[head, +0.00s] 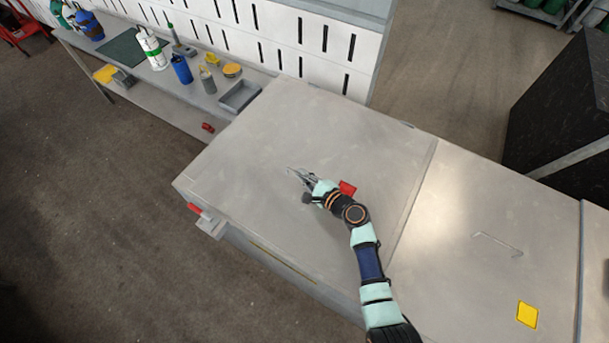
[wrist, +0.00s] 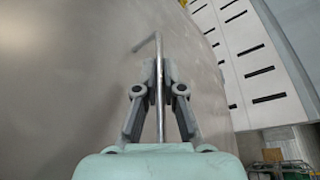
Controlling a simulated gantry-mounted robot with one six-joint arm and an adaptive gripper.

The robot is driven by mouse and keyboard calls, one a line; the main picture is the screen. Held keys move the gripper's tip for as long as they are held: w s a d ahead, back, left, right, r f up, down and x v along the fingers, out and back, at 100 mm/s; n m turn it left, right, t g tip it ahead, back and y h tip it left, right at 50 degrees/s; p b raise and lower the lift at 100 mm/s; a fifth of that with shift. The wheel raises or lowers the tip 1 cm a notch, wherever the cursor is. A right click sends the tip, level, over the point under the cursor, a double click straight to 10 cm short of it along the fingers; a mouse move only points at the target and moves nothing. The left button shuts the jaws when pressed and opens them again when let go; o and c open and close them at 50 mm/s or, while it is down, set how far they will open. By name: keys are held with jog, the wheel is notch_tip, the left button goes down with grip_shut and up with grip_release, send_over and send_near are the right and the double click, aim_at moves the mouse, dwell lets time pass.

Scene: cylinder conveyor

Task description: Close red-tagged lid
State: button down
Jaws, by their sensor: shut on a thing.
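The red-tagged lid (head: 290,130) is the large grey metal panel on the left part of the long case. Its red tag (head: 347,188) shows just right of my wrist. The lid looks flat or nearly flat over the case; I cannot tell whether a small gap is left under its edge. My gripper (head: 300,176) is over the lid, shut on its thin metal handle. In the wrist view the handle (wrist: 159,70) runs between the fingers (wrist: 160,85) and bends left at its far end. My arm hides part of the lid's front right.
A second panel with a yellow tag (head: 527,314) and a thin handle (head: 497,243) adjoins on the right. A red-handled latch (head: 207,220) sits on the near left side. A workbench with bottles and a grey tray (head: 240,95) stands behind left. A dark block (head: 565,115) stands right.

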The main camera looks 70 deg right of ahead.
jog(key=c, duration=1.3)
grip_release()
jog(key=shift+a+f, duration=0.15)
jog(key=shift+f, duration=0.35)
jog(key=shift+r, duration=0.1)
jog(key=v, duration=1.2)
